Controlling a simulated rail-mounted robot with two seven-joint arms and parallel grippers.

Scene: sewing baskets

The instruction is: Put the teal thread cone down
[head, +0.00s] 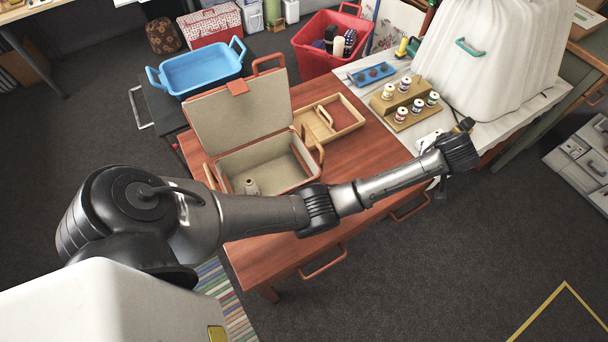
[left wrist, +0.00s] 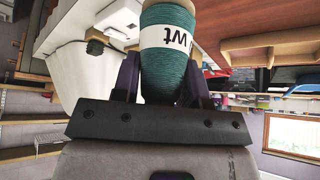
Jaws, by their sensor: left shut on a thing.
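The teal thread cone (left wrist: 170,62) has a white label with dark lettering, which appears upside down in the left wrist view. My left gripper (left wrist: 162,78) is shut on it, with one dark finger on each side. In the head view my left arm reaches across the red-brown table to its right end. Its fingers and the cone are mostly hidden there behind my wrist, so I cannot tell their height or contact below. My right gripper is not in view.
An open sewing basket (head: 218,160) with its lid raised stands on the table (head: 375,150), with a small pale object (head: 251,187) inside. A wooden tray (head: 345,117) lies beside it.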

